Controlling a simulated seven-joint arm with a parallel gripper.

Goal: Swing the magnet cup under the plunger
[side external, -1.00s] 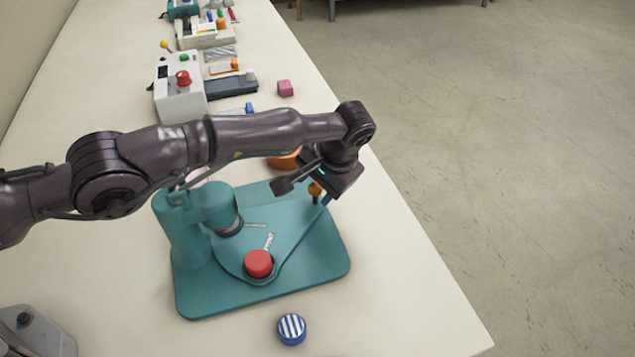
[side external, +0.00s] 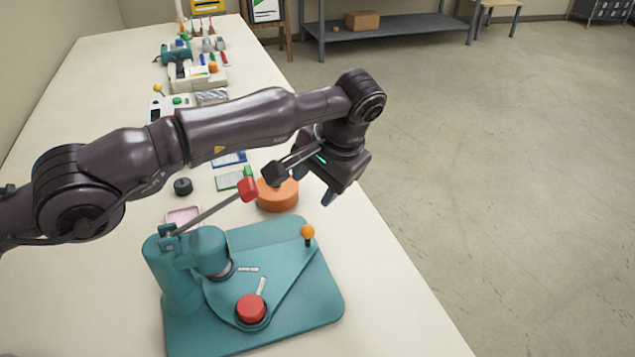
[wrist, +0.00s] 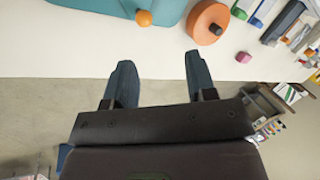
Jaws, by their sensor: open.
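The teal press (side external: 180,280) stands on the table in the side external view. Its plunger (side external: 213,256) hangs over the rear of the swing plate (side external: 275,268). A red round piece (side external: 251,308) sits in the cup at the plate's front, out to the side of the plunger. An orange knob (side external: 307,232) stands at the plate's right corner; it also shows in the wrist view (wrist: 143,18). The press lever with red grip (side external: 247,189) is raised. My gripper (side external: 314,187) is open and empty, above and beyond the knob; its spread fingers show in the wrist view (wrist: 158,62).
An orange disc with a black knob (side external: 277,198) lies behind the press, near my gripper. A pink tray (side external: 183,215) and a small black knob (side external: 183,187) are left of it. A pink cube (wrist: 243,57) is near the table edge. The floor beyond the edge is open.

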